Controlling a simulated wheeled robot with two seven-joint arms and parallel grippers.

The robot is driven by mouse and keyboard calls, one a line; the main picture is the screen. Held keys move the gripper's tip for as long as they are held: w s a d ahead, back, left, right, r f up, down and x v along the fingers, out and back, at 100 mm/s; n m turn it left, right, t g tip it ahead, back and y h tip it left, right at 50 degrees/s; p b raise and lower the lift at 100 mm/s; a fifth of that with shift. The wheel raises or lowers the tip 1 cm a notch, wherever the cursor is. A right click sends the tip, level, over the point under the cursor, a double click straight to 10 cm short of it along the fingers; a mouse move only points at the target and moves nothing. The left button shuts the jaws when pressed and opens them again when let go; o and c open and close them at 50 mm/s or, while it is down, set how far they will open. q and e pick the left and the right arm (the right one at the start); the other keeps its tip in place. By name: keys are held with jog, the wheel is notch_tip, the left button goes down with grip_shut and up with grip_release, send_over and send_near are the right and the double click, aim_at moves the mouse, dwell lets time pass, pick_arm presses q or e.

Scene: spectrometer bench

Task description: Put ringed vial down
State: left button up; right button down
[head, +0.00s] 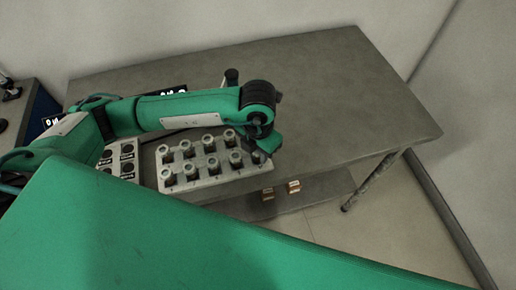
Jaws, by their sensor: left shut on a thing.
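My left gripper (262,157) is at the right end of the pale vial rack (220,183), low over its corner. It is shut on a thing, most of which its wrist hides. I cannot make out a ring, so I cannot confirm from the picture that this is the ringed vial. The rack holds several upright grey vials (208,143) in two rows. None of them shows a clear ring at this size. My right gripper is not in view.
A pale block with dark round spots and labels (128,158) sits left of the rack. A black display with white characters (172,91) is partly behind my arm. The grey table (340,90) is clear at the back and right. Two small tan blocks (293,186) show below its front edge.

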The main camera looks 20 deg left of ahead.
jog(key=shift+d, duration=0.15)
pick_arm(q)
jog(key=shift+f, duration=0.2)
jog(key=o, duration=0.9)
jog(key=shift+r, duration=0.1)
jog(key=shift+o, duration=0.2)
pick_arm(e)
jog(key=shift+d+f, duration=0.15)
pick_arm(q)
jog(key=shift+r, duration=0.4)
notch_tip(320, 180, up, 12)
jog(key=b, duration=0.3)
jog(key=shift+f, duration=0.25)
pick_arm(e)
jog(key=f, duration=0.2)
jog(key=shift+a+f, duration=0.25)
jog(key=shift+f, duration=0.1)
